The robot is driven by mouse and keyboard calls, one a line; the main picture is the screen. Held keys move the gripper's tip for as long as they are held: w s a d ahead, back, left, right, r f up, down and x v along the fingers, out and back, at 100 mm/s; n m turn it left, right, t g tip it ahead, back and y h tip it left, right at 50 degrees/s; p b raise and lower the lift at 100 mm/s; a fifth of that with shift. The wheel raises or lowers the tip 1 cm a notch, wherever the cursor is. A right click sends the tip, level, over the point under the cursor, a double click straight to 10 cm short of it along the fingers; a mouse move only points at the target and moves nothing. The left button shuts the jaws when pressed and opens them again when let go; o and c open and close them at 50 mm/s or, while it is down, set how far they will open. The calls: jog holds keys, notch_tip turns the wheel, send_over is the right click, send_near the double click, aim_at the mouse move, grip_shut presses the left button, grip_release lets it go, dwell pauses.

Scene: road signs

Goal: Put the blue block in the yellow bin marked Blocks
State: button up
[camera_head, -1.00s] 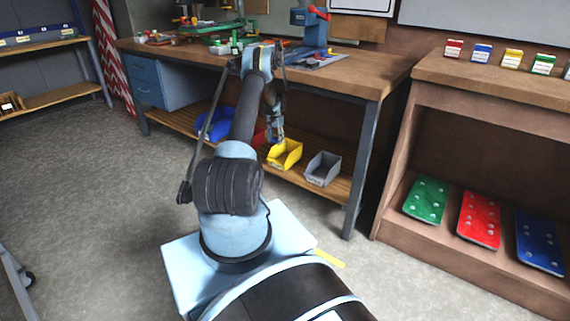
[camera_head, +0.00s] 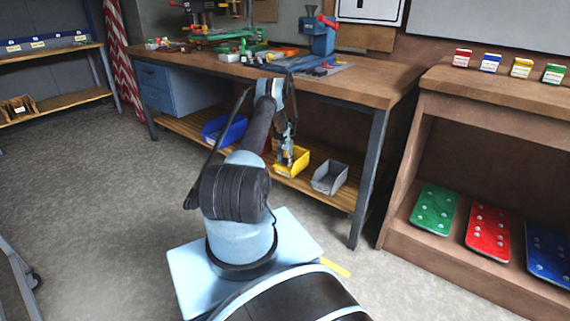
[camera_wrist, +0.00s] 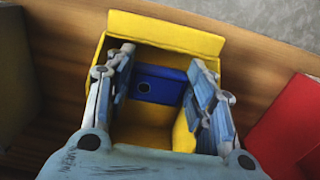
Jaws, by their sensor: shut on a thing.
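The blue block (camera_wrist: 158,84) sits between the fingertips of my gripper (camera_wrist: 160,75) in the wrist view, and the gripper is shut on it. The yellow bin (camera_wrist: 165,32) lies behind and around the block in that view, so the block is over or inside the bin's opening; its exact height cannot be told. In the head view my gripper (camera_head: 286,159) points down at the yellow bin (camera_head: 295,171) on the lower shelf of the workbench. The block is not clear in the head view. No bin label is readable.
A grey bin (camera_head: 329,178) stands right of the yellow bin, and a blue bin (camera_head: 224,130) to its left. A red bin (camera_wrist: 292,125) is close by in the wrist view. The workbench top (camera_head: 350,85) overhangs the shelf; a bench leg (camera_head: 368,180) stands to the right.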

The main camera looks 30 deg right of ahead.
aim_at(285, 161)
jog(key=shift+f, duration=0.2)
jog(key=shift+f, duration=0.55)
jog(key=o, duration=1.1)
jog(key=shift+f, duration=0.1)
jog(key=shift+r, duration=4.4)
